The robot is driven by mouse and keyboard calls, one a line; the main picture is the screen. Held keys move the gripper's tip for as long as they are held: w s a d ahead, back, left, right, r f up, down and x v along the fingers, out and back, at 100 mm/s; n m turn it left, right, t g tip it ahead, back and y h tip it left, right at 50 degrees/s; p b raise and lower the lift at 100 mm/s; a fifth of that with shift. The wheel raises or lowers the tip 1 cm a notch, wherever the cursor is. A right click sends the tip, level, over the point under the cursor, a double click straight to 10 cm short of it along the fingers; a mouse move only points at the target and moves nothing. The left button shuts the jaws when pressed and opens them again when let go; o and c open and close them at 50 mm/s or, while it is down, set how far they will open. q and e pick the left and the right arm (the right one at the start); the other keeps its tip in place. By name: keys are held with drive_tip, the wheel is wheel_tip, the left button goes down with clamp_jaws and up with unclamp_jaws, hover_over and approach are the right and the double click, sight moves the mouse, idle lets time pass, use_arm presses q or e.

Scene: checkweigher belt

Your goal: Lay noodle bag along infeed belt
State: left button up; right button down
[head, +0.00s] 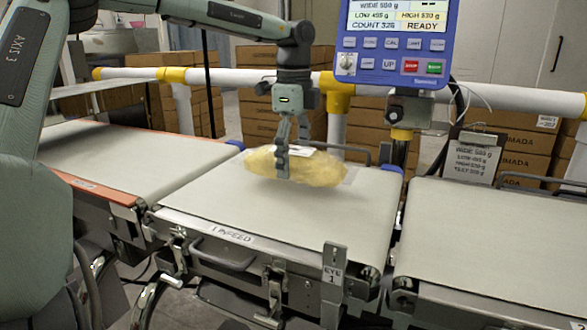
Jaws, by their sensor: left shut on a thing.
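The noodle bag (318,170) is a yellowish clear bag with a white label on top. It lies lengthwise left to right, over the far half of the infeed belt (240,205). My left gripper (282,172) comes down from above and is shut on the bag near its middle. The bag looks very close to the belt surface; I cannot tell whether it touches. The gripper's fingers hide a small part of the bag. My right gripper is not in view.
Another belt (85,155) adjoins on the left, and a further belt (490,230) lies right across a gap. A blue display unit (396,40) hangs behind on a post. A white and yellow rail (230,78) runs behind. A small post (333,280) stands at the front edge.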

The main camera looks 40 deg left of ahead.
sight(294, 150)
use_arm(q)
drive_tip(key=shift+f, duration=1.2)
drive_tip(key=shift+f, duration=0.15)
drive_tip(key=o, duration=1.6)
drive_tip(key=shift+o, duration=0.2)
wheel_tip(294, 150, up, 12)
drive_tip(key=shift+r, duration=0.15)
